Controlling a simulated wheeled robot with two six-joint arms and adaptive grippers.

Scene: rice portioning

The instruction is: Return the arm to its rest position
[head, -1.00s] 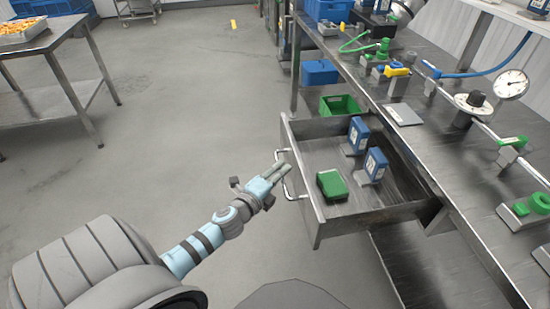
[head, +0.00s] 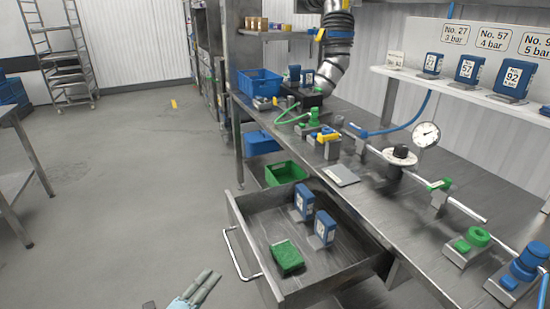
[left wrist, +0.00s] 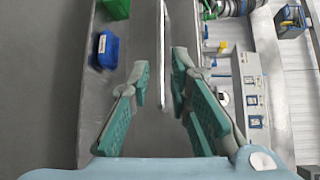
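My left gripper (head: 197,288) shows at the bottom edge of the head view, its two pale fingers pointing up and to the right. In the left wrist view the gripper (left wrist: 164,88) is open, with a gap between its green pads and nothing held. The steel drawer (head: 270,251) stands pulled out from under the bench. Its handle (head: 236,258) is to the right of the gripper and apart from it in the head view. Most of the left arm is out of the picture. My right gripper is not in view.
A green block (head: 286,257) and two blue labelled blocks lie in the drawer. A green crate (head: 286,174) and a blue bin are behind it. The bench (head: 345,200) with valves and a gauge (head: 426,134) is on the right. The floor (head: 125,200) on the left is clear.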

